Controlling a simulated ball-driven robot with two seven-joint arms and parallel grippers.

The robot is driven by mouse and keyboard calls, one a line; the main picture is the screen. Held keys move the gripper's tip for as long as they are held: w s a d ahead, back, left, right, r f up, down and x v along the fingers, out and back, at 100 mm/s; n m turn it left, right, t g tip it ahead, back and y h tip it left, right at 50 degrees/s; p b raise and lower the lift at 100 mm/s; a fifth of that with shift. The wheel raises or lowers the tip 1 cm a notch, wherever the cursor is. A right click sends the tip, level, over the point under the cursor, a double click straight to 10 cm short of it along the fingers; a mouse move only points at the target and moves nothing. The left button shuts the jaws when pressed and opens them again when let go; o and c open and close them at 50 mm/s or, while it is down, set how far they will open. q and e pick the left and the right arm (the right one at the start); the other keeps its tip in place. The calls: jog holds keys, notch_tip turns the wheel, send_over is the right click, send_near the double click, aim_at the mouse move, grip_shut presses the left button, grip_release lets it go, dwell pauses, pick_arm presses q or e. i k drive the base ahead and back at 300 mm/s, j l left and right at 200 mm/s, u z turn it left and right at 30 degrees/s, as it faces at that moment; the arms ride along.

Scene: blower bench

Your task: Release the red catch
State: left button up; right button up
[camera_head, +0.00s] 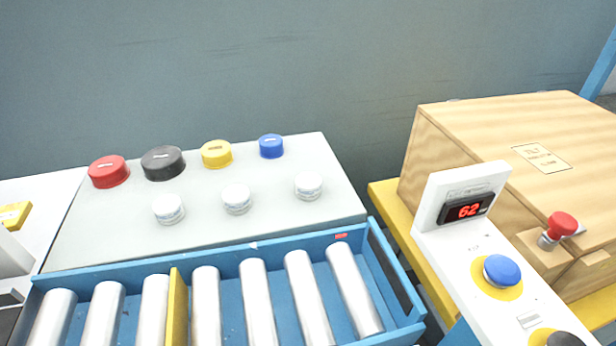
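The red catch (563,225) is a red knob on a metal stem and plate. It sits at the front of the wooden box (470,135), on the right, over a small wooden block. The box lid lies flat and looks closed. How the catch engages the lid cannot be made out. Neither of my grippers can be made out in the head view.
A white panel (452,255) with a red "62" display (465,211) and a blue button (502,270) stands before the box. A blue roller tray (230,250) fills the front left. Coloured caps and white-topped knobs sit on the grey bench (120,225).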

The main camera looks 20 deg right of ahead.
aim_at(562, 225)
jog(key=z, duration=1.6)
